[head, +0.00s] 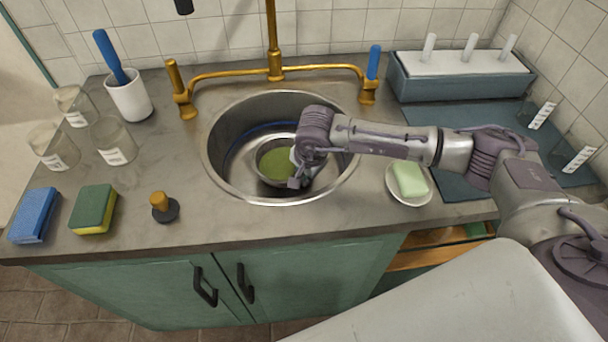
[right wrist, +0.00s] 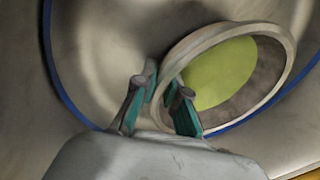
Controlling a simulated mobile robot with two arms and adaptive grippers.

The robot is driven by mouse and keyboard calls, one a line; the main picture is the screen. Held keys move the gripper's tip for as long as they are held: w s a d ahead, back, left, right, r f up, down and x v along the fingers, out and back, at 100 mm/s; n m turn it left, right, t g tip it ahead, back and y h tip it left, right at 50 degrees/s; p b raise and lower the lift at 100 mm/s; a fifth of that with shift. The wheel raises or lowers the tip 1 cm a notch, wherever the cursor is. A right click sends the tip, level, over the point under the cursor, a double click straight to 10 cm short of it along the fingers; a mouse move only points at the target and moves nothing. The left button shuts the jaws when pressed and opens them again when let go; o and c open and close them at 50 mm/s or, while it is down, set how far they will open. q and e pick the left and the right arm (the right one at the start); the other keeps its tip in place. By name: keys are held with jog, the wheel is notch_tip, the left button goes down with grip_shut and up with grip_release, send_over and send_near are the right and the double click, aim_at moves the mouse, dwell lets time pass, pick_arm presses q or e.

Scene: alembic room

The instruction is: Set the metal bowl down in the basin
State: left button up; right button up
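The metal bowl (head: 260,176) is inside the round steel basin (head: 222,178) in the head view, with green material in it. In the right wrist view the bowl (right wrist: 287,50) shows its pale rim and green content. My right gripper (head: 296,183) is at the bowl's right side. In the right wrist view its two fingers (right wrist: 166,88) straddle the bowl's near rim and look closed on it. The bowl's underside is hidden, so I cannot tell whether it touches the basin floor. My left gripper is not in view.
A brass faucet (head: 274,66) stands behind the basin. A soap dish (head: 408,199) with green soap sits to its right, below my right forearm. A dark stopper with a brass knob (head: 162,205), sponges (head: 93,209) and glass jars (head: 113,143) stand left.

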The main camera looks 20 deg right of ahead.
jog(key=o, duration=0.3)
jog(key=shift+o, duration=0.2)
jog(key=shift+r, duration=0.1)
jog(key=v, duration=1.2)
jog(key=shift+b, duration=0.35)
jog(key=shift+r, duration=0.1)
